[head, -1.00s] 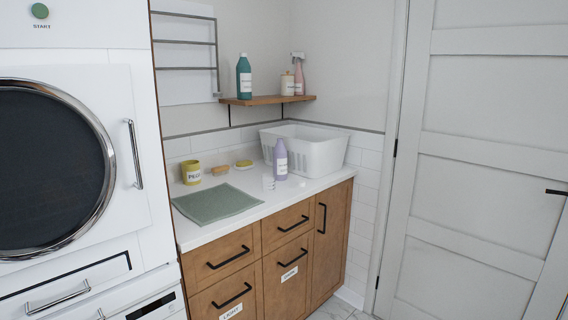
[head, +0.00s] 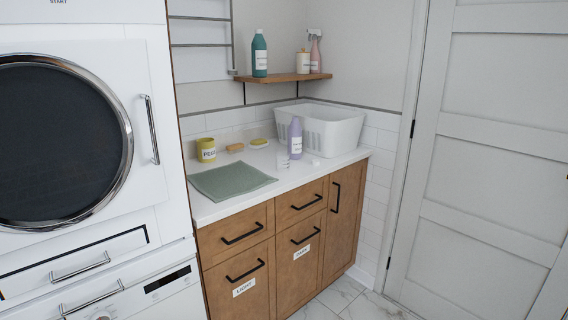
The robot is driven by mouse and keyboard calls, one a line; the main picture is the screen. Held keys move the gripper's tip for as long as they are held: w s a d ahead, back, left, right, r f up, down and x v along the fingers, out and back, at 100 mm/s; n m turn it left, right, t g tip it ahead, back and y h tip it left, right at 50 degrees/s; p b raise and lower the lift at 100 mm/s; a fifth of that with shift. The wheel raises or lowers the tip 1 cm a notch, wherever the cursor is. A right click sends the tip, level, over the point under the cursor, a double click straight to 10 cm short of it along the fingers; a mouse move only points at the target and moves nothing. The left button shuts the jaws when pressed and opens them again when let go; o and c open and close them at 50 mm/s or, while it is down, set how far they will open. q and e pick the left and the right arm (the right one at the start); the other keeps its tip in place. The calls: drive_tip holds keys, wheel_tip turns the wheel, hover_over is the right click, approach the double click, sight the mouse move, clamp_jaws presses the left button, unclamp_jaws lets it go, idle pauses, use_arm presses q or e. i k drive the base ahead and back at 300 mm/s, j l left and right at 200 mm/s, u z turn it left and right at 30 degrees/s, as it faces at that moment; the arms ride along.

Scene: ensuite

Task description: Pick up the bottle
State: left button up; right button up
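A lavender bottle (head: 295,139) with a white label stands upright on the white counter (head: 225,209), in front of the white basket. A teal bottle (head: 260,54) with a dark cap and a white label stands upright on the wooden wall shelf (head: 280,77). A pink spray bottle (head: 315,56) stands at the right end of the same shelf, partly behind a cream jar (head: 303,62). Neither of my grippers is in view.
A white basket (head: 336,133) fills the counter's back right corner. Wooden drawers front the counter. A white door (head: 490,150) stands right.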

sight(295, 131)
drive_tip(key=u, duration=0.35)
drive_tip(key=i+l+u, duration=0.5)
drive_tip(key=u, duration=0.2)
drive_tip(key=i+l, duration=0.2)
drive_tip(key=l, duration=0.15)
drive_tip(key=i+l+u, duration=0.15)
drive_tip(key=l, duration=0.25)
drive_tip(key=i+l, duration=0.25)
drive_tip(key=i+l+u, duration=0.1)
drive_tip(key=l, duration=0.4)
drive_tip(key=i, duration=0.1)
